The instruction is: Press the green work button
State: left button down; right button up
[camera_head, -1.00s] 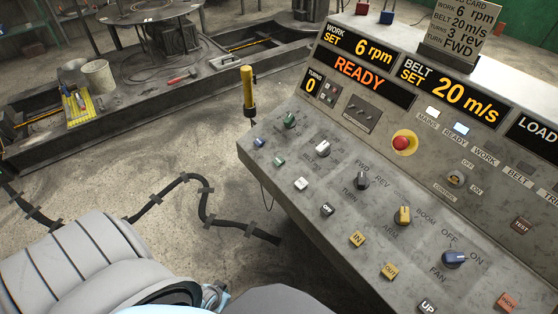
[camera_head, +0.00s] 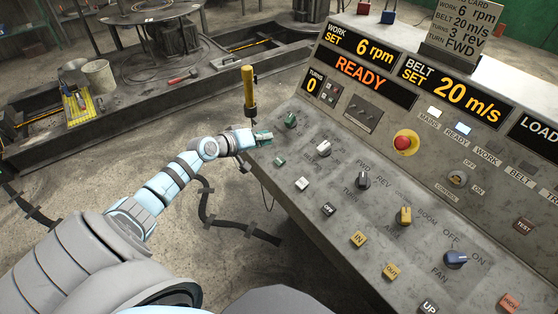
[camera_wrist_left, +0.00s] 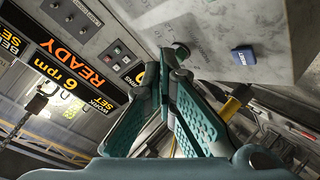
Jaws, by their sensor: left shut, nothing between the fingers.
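A small green button (camera_head: 280,161) sits near the left edge of the sloping control panel, in the button row. I cannot read its label. My left gripper (camera_head: 265,135) is shut and empty at the panel's left edge, up and left of the green button and apart from it in the picture. My right gripper is not in view.
A green-topped knob (camera_head: 290,120) is just right of the gripper. A yellow-handled post (camera_head: 249,88) stands behind it. A white button (camera_head: 302,184) and a red emergency button (camera_head: 405,143) are on the panel. The display (camera_head: 361,72) reads READY.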

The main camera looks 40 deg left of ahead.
aim_at(274, 162)
pick_arm(q)
jog(key=w+f+b, duration=0.1)
jog(key=f+b, duration=0.1)
jog(key=b, duration=0.1)
jog(key=w+f+b, duration=0.1)
jog(key=f+b, duration=0.1)
jog(key=f, duration=0.1)
jog(key=w+f+b, duration=0.1)
jog(key=f+b, duration=0.2)
jog(key=shift+d+f+b, duration=0.25)
jog(key=shift+d+b, duration=0.05)
jog(key=shift+d, duration=0.1)
jog(key=shift+s, duration=0.1)
dwell(1.1)
jog(key=shift+d+f+b, duration=0.1)
jog(key=shift+f+b, duration=0.3)
jog(key=shift+b, duration=0.05)
